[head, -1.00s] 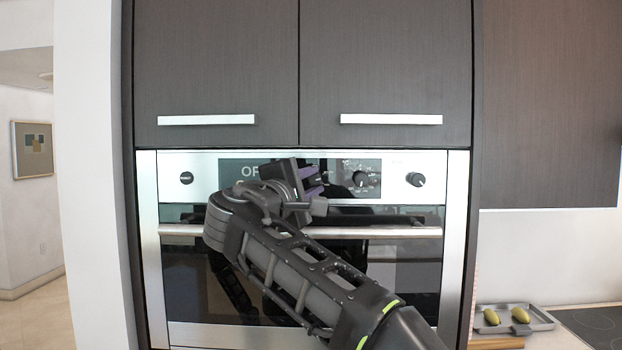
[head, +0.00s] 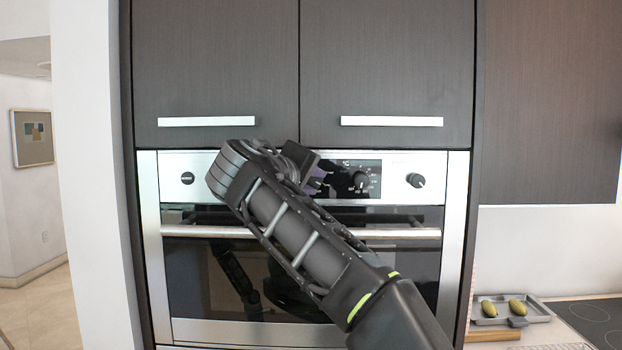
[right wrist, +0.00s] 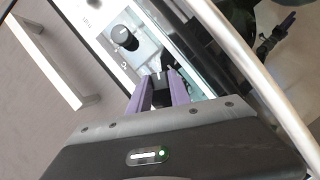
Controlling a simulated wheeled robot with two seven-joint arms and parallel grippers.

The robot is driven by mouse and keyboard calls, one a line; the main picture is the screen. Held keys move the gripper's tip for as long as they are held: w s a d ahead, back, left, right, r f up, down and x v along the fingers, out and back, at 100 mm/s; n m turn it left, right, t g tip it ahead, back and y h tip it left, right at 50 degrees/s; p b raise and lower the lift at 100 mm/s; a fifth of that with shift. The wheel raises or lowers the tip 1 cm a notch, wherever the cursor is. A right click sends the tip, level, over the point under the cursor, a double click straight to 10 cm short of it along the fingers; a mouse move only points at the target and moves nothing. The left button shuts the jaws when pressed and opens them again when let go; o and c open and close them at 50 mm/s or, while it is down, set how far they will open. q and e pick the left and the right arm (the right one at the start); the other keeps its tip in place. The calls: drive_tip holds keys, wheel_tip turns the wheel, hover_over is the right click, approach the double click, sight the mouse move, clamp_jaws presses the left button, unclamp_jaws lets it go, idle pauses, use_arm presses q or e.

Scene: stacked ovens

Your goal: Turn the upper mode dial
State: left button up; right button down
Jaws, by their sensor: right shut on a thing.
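My right gripper (head: 320,183) is at the upper oven's control panel (head: 207,163). Its purple fingers show in the right wrist view (right wrist: 161,90), shut on a small dark piece between them, which I take to be the upper mode dial. The grip point is hidden behind the gripper in the head view, so the dial's pointer cannot be read.
The oven door's handle bar (head: 400,233) runs just below the panel, behind my right arm. Dark cabinet doors (head: 385,60) with flat handles (head: 391,121) are close above. A tray with green items (head: 540,312) stands on the counter at lower right.

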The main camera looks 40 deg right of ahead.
drive_tip(key=shift+f, duration=0.1)
idle(0.3)
drive_tip(key=c, duration=1.2)
unclamp_jaws()
